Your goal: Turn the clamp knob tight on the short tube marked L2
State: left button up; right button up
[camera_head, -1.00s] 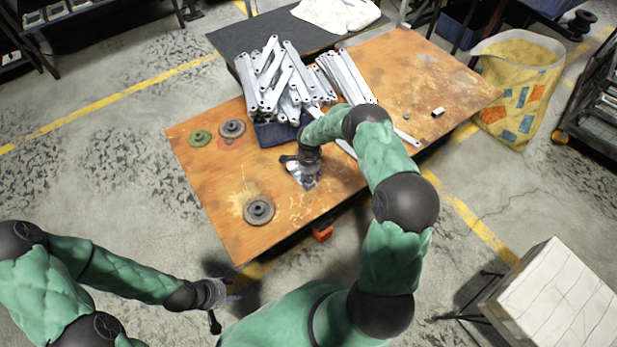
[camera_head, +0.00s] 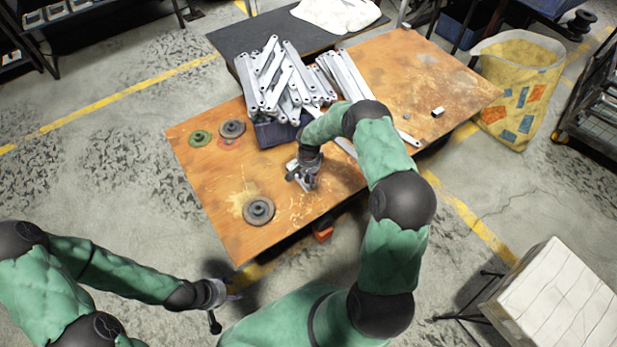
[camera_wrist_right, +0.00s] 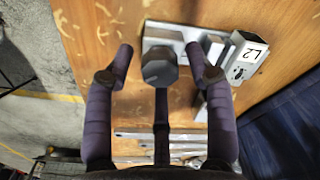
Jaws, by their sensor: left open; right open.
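In the right wrist view, the clamp knob (camera_wrist_right: 160,68) is a dark grey, many-sided head above a silver metal fixture (camera_wrist_right: 178,35). The short tube (camera_wrist_right: 240,70) is silver with a white tag reading L2, to the right of the knob. My right gripper (camera_wrist_right: 159,48) is open, with one finger on each side of the knob. Gaps show between knob and fingers; whether they are level with it is unclear. In the head view, my right gripper (camera_head: 303,178) covers most of the fixture. My left gripper (camera_head: 226,293) is open and empty, off the table's near side.
The worn wooden table (camera_head: 225,185) carries a blue bin (camera_head: 272,135) heaped with galvanized brackets (camera_head: 275,80). Dark round discs (camera_head: 259,210) lie at the left. A small white block (camera_head: 437,112) sits at the right. The front left tabletop is mostly clear.

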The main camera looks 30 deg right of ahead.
jog(key=n, duration=0.6)
dwell(0.5)
jog(key=c, duration=1.1)
